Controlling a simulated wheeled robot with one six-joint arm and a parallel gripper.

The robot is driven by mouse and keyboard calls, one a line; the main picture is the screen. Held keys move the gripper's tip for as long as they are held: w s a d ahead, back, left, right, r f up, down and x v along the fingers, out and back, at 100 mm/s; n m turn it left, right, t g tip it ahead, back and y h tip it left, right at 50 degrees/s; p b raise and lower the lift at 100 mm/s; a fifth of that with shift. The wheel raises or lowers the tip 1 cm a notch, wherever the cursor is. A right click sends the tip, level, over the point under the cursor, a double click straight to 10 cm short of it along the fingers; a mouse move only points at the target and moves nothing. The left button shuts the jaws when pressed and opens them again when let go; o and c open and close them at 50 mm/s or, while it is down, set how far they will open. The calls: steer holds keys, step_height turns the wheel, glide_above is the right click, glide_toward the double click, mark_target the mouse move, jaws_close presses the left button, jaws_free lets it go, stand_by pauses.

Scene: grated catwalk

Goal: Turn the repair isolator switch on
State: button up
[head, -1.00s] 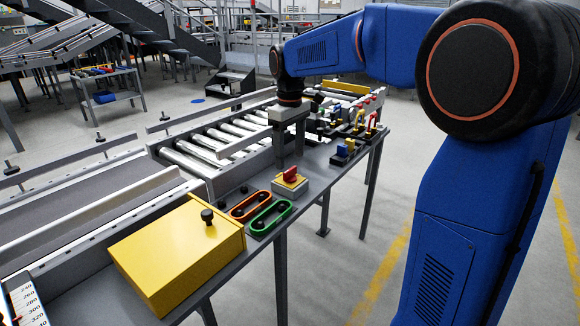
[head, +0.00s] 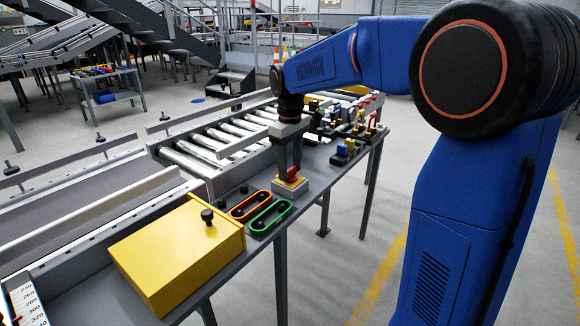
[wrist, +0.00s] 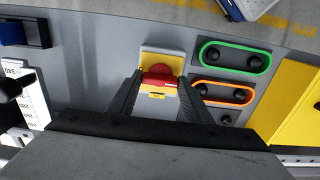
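The isolator switch is a red rotary knob (head: 291,173) on a yellow plate over a pale box (head: 290,187), at the bench's front edge. In the wrist view the red knob (wrist: 160,79) lies between my two fingers, its bar running roughly across the picture. A small yellow label sits below it, too small to read. My gripper (head: 289,166) points down right at the knob. Whether either finger touches the knob I cannot tell.
A green-rimmed control (head: 270,216) and an orange-rimmed one (head: 249,205) lie close beside the switch. A yellow box (head: 175,255) with a black knob stands to their left. Small coloured padlock-like items (head: 365,125) stand farther back. A roller conveyor (head: 200,148) runs behind.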

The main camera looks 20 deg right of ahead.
steer(key=shift+m, duration=0.4)
steer(key=m, duration=0.8)
steer(key=shift+m, duration=0.3)
steer(key=m, duration=0.4)
steer(key=shift+m, duration=2.2)
steer(key=o, duration=1.1)
steer(key=shift+c, duration=0.2)
